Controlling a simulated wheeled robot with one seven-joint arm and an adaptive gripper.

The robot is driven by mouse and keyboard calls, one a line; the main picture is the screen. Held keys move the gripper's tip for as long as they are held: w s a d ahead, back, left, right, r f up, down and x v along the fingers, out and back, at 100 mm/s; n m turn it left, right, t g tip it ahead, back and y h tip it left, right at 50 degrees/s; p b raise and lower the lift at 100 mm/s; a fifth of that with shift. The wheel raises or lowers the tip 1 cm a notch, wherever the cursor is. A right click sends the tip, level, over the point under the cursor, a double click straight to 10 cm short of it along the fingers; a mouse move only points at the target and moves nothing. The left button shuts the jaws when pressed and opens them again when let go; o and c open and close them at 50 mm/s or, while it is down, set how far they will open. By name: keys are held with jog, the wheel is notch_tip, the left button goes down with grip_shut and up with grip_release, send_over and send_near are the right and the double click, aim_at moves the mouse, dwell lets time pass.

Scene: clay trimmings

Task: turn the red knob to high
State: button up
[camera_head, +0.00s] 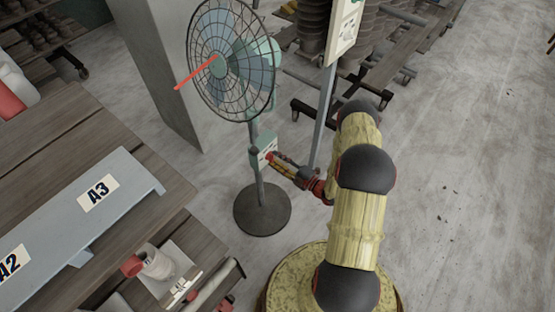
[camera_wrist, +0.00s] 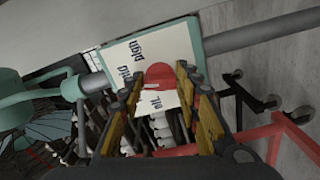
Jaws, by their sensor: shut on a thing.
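The red knob (camera_wrist: 160,74) sits on a white label plate (camera_wrist: 175,45) on the fan's pale green control box (camera_head: 262,148). The plate's printed words appear to read "high", "mid" and "nil", turned sideways in the wrist view. A small pale mark shows on the knob, but I cannot tell which word it points to. My gripper (camera_wrist: 161,84) has its yellow fingers on either side of the knob and is shut on it. In the head view, my gripper (camera_head: 272,159) reaches the box from the right, and the knob is mostly hidden by the fingers.
A wooden table (camera_head: 60,115) with a grey rack (camera_head: 70,225) is at left. A grey post (camera_head: 326,110) stands right of the fan. Open floor lies right.

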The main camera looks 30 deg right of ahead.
jog(key=m, duration=1)
jog(key=shift+s+a+f+p, duration=0.1)
jog(key=shift+a+f+p, duration=0.05)
jog(key=shift+f+p, duration=0.2)
jog(key=shift+m, duration=0.4)
jog(key=o, duration=1.2)
jog(key=shift+c, duration=0.2)
jog(key=shift+r, duration=0.1)
jog(key=v, duration=1.2)
